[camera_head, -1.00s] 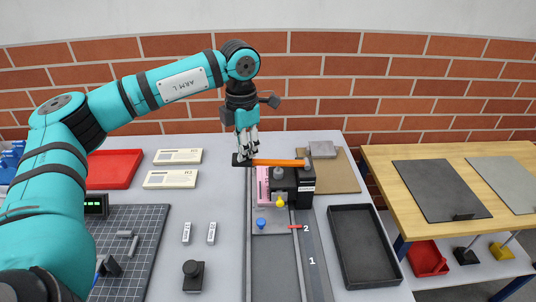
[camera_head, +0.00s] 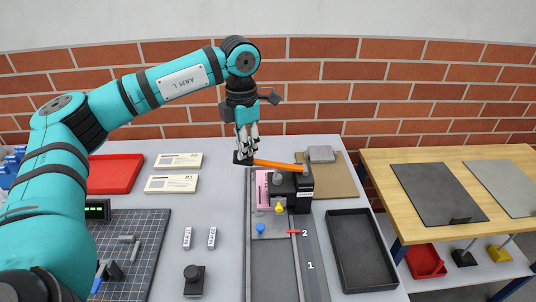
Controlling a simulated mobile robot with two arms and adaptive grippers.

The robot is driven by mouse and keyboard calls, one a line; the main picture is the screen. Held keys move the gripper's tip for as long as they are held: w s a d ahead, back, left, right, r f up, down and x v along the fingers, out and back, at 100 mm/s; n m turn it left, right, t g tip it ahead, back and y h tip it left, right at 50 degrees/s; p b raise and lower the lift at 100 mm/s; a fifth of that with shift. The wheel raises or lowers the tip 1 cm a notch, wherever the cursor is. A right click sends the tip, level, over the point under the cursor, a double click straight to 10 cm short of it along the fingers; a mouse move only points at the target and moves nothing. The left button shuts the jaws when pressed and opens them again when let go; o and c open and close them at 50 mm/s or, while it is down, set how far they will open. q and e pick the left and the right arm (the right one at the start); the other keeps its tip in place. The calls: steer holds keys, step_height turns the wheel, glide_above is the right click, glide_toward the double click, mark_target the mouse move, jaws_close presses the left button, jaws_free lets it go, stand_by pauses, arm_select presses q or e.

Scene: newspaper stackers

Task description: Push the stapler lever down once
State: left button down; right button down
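The stapler (camera_head: 300,190) is a black machine at the back middle of the grey table. Its orange lever (camera_head: 275,164) runs to the left and ends in a flat black pad. The lever slants, with its pad end higher than its pivot end. A pink folded piece (camera_head: 262,188) lies at the stapler's left side, and a yellow knob (camera_head: 280,208) is at its front. My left gripper (camera_head: 246,155) points down at the black pad, its fingertips at or just over it. Its finger gap is too small to judge. My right gripper is not in view.
A grey channel (camera_head: 273,268) with a blue knob (camera_head: 260,229) runs forward from the stapler. A black tray (camera_head: 362,250) stands to the right, a brown board (camera_head: 335,181) behind. A red tray (camera_head: 115,173) and a gridded mat (camera_head: 130,248) lie left. A wooden table (camera_head: 450,170) stands at right.

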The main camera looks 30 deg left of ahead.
arm_select(q)
steer(key=shift+a+r+p, duration=0.1)
steer(key=shift+r+p, duration=2.1)
steer(key=shift+r, duration=1.25)
